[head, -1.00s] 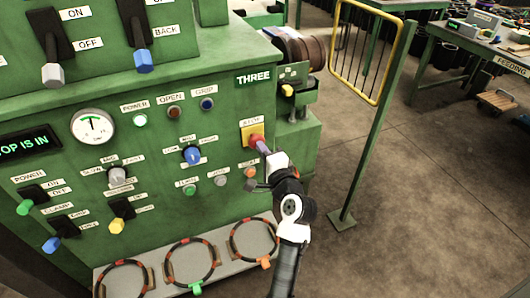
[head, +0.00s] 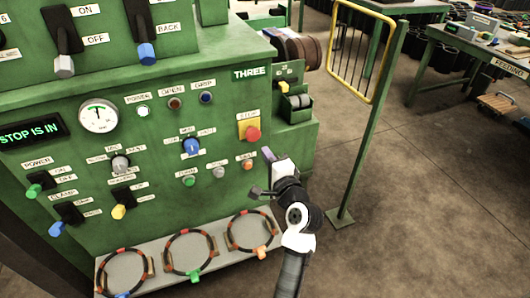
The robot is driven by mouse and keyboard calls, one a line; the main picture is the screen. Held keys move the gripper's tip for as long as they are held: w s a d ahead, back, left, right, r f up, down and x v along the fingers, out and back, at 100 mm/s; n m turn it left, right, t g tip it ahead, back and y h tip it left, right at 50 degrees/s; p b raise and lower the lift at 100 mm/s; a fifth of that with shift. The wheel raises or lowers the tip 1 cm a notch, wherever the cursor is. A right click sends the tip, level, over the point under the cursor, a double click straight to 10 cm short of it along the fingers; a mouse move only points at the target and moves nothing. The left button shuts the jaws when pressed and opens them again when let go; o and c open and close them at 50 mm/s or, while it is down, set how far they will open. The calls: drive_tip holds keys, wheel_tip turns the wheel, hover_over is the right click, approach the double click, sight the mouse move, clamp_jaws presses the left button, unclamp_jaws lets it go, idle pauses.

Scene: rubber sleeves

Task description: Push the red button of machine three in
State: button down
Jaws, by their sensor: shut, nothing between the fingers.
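The red button (head: 253,134) sits on a yellow plate (head: 244,128) under a label that appears to read STOP, on the green front of the machine marked THREE (head: 252,73). My gripper (head: 267,155) is shut and empty, just below and to the right of the button. A gap shows between its fingertips and the button.
Knobs and small coloured buttons (head: 190,147) surround the spot on the panel. A shelf with rings (head: 190,252) juts out below. A yellow-framed guard (head: 362,50) on a green post stands to the right.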

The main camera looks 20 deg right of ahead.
drive_tip(key=s+b, duration=0.1)
drive_tip(key=s, duration=0.6)
drive_tip(key=shift+f+b, duration=0.3)
drive_tip(key=shift+s+d, duration=0.1)
drive_tip(key=shift+d, duration=0.05)
